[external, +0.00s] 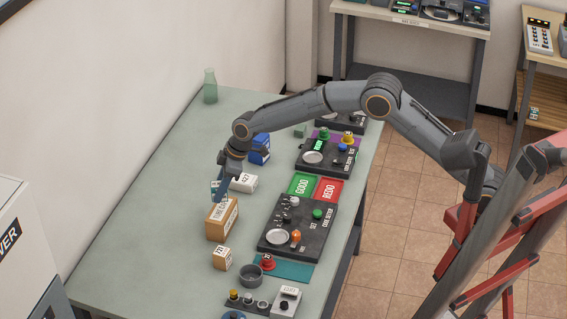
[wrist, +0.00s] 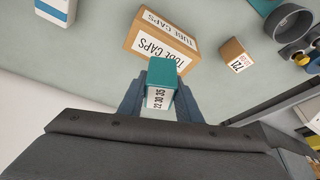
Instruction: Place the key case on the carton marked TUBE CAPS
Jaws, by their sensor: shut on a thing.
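My gripper (external: 219,190) is shut on a small teal case with a white number label, which I take to be the key case (wrist: 162,84). In the wrist view the case sits between the two fingers of my gripper (wrist: 160,92). The brown carton marked TUBE CAPS (external: 221,220) stands on the table just below the gripper; it also shows in the wrist view (wrist: 146,39), beyond the held case. I cannot tell whether the case touches the carton.
A white box marked 427 (external: 243,183) and a blue box (external: 260,149) stand behind the carton. A dark control panel (external: 298,225) lies to the right. The table's left side is clear.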

